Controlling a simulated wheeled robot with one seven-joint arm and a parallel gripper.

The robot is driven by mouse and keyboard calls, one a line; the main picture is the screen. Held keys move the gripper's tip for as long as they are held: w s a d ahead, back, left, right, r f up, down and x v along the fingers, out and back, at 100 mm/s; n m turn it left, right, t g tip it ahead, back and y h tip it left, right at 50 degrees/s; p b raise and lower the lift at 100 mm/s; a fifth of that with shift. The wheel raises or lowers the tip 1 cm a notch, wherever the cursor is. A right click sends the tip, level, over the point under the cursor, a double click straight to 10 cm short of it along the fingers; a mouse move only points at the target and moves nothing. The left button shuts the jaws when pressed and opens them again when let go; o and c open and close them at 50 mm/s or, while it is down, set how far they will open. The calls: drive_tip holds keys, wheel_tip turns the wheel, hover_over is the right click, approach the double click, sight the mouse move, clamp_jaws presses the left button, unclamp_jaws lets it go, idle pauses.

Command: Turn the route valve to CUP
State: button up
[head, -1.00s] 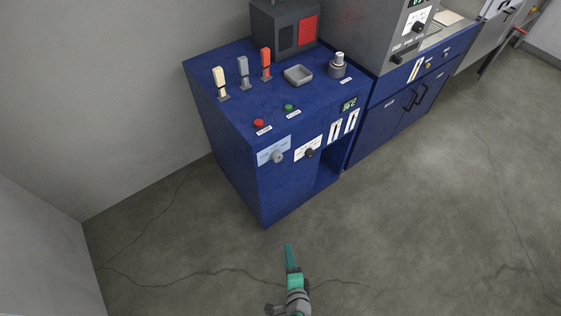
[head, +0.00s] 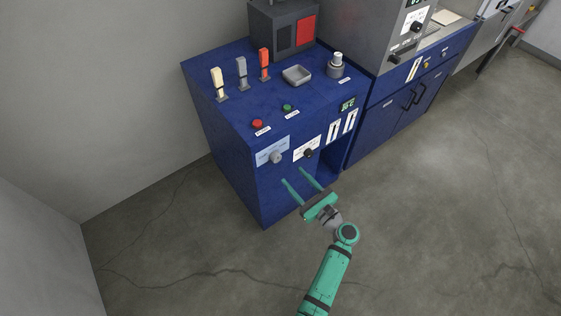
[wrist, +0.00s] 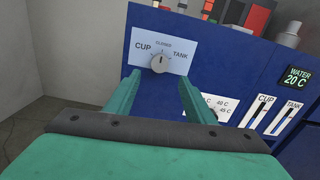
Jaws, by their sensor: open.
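The route valve is a round grey knob (head: 276,157) on a pale label plate on the front of the blue cabinet. In the wrist view the knob (wrist: 159,62) has CUP printed to its left, a small word above it and TANK to its right. Its dark mark points about straight up, between CUP and TANK. My gripper (head: 294,176) is open and empty, in front of the cabinet and below the knob. In the wrist view the knob shows beyond and between my fingertips (wrist: 160,76), not touched.
A black knob (head: 309,152) on a white temperature plate sits just right of the valve. Two level gauges (head: 343,126) and a water display (head: 348,104) are further right. Red (head: 257,123) and green (head: 287,107) buttons are on the cabinet top. The floor in front is clear.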

sight(278, 159)
drive_tip(key=x, duration=0.8)
drive_tip(key=shift+w+a, duration=0.1)
drive_tip(key=shift+w, duration=0.05)
drive_tip(key=shift+w+a, duration=0.5)
drive_tip(key=shift+a, duration=0.05)
drive_tip(key=shift+d, duration=0.1)
drive_tip(key=c, duration=1.1)
drive_tip(key=shift+o, duration=0.2)
drive_tip(key=shift+n, duration=0.4)
drive_tip(key=n, duration=1.1)
drive_tip(key=shift+w, duration=0.1)
drive_tip(key=shift+n, duration=0.3)
